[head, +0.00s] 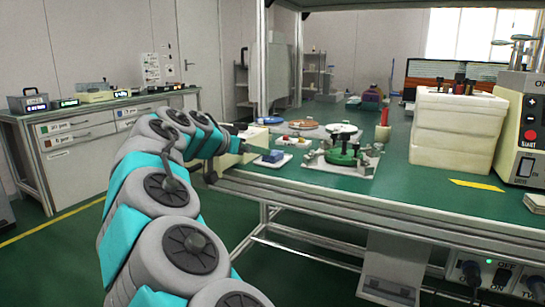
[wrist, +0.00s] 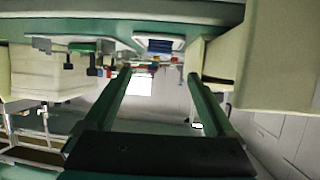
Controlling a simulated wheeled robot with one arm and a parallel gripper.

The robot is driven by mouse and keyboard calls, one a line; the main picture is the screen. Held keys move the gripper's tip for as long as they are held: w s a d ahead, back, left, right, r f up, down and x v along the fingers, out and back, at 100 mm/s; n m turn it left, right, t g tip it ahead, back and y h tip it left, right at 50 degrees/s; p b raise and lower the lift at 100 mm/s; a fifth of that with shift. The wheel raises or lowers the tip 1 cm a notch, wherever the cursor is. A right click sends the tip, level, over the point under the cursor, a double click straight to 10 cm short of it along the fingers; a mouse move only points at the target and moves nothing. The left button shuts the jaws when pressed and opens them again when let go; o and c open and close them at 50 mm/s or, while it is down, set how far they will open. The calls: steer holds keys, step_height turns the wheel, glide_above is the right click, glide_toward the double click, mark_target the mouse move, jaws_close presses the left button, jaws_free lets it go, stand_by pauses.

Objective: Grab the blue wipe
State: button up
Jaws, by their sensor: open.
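The blue wipe (head: 272,156) lies folded on a small white tray (head: 283,161) near the left front edge of the green bench. It also shows in the upside-down wrist view (wrist: 160,44), at the top centre. My gripper (wrist: 159,75) is open and empty, its two green fingers apart. The wipe appears beyond the fingertips, roughly in line with the gap between them. In the head view my arm reaches to the left end of the bench, its end just left of the wipe; the fingers are hard to make out there.
A cream box (head: 253,138) stands close behind my arm's end. A green fixture (head: 342,155) on a white plate is right of the wipe. Further right are stacked cream blocks (head: 455,130) and a machine (head: 522,130).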

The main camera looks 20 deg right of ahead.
mark_target(273, 156)
steer(key=x, duration=1)
steer(key=shift+d, duration=0.3)
steer(key=shift+c, duration=0.2)
steer(key=c, duration=1.4)
